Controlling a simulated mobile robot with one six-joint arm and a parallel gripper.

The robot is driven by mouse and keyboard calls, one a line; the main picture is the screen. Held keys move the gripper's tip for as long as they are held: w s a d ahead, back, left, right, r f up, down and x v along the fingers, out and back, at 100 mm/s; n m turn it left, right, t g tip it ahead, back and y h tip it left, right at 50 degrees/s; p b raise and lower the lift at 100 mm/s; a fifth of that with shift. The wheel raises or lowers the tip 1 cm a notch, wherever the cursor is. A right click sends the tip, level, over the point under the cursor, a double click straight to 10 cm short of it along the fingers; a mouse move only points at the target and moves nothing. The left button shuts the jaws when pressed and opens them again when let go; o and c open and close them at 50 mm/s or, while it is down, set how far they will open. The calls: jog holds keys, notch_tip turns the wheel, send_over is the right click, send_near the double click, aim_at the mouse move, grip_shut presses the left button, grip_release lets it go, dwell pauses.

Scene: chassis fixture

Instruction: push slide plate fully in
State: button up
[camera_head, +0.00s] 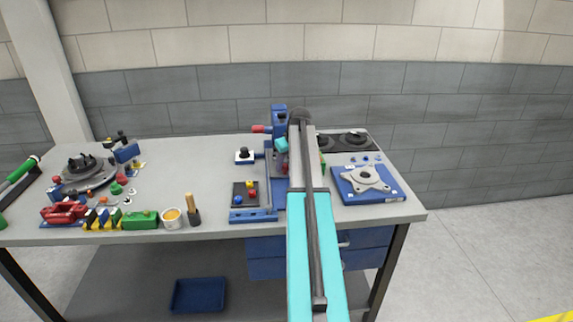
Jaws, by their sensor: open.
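The blue chassis fixture (269,180) stands near the middle of the table, with a tall blue upright (279,114) at its back. A dark plate with coloured knobs (236,194) sits at its front left, and a small white-topped block with a black knob (244,157) stands behind that. I cannot tell for sure which part is the slide plate, or how far in it is. My cyan and grey arm reaches over the fixture and hides its right side. My gripper (281,160) is open at the fixture, beside the upright; its fingers are mostly hidden, and contact cannot be told.
A blue tray with a grey flanged part (367,178) and a black two-disc unit (343,140) lie at right. Clamps, a white cup (173,218), a brush (193,211) and a round dark fixture (86,170) crowd the left. The table's back left centre is clear.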

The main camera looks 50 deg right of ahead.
jog(key=shift+w+r, duration=0.3)
jog(key=shift+w, duration=0.05)
jog(key=shift+s+a+r, duration=0.1)
jog(key=shift+s+r, duration=0.05)
jog(key=shift+r, duration=0.25)
jog(key=s+b+v, duration=0.1)
jog(key=b+v, duration=0.1)
jog(key=v, duration=1)
jog(key=shift+b, duration=0.3)
jog(key=shift+r, duration=0.1)
